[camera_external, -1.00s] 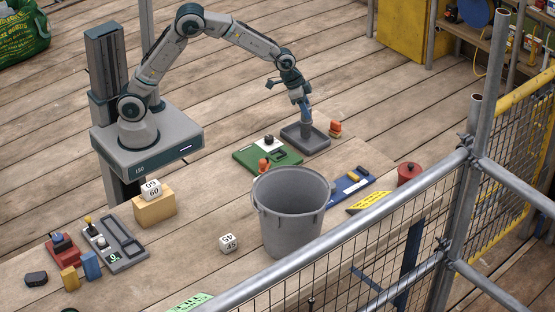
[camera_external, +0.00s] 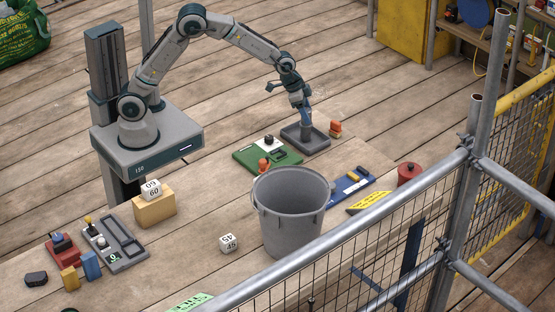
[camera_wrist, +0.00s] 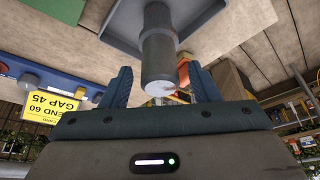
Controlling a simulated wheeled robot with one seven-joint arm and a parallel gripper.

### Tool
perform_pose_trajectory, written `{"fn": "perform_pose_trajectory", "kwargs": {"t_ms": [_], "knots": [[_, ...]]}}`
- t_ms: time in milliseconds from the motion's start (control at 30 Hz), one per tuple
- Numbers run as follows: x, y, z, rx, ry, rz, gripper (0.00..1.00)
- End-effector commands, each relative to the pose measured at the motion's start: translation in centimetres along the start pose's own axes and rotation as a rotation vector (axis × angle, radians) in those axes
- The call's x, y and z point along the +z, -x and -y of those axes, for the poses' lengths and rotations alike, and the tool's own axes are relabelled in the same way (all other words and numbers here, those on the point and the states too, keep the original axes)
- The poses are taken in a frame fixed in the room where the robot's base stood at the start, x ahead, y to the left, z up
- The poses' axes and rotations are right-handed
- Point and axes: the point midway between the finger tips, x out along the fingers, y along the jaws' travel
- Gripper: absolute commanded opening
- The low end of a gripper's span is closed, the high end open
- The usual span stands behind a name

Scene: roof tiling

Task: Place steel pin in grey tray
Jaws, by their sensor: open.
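The steel pin (camera_wrist: 159,48) is a grey cylinder. It stands in the grey tray (camera_wrist: 254,16) in the wrist view, with its near end between my fingers. My gripper (camera_wrist: 161,86) is open, with a gap between each finger and the pin. In the external view my gripper (camera_external: 303,107) is over the tray (camera_external: 318,146) at the far end of the bench. The pin (camera_external: 306,130) shows there below my gripper and looks upright, its upper part hidden by the fingers.
A green board (camera_external: 245,158) lies left of the tray, and orange blocks (camera_external: 335,130) stand just right of it. A large grey bucket (camera_external: 290,220) stands nearer the camera. A blue board (camera_external: 350,187) and red pot (camera_external: 409,174) lie further right.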

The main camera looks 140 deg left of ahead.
Motion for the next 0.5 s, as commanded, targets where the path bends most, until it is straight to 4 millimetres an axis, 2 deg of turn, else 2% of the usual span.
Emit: {"fn": "perform_pose_trajectory", "kwargs": {"t_ms": [500], "knots": [[0.0,9.7,0.0,0.0,0.0,-0.003,0.56]]}}
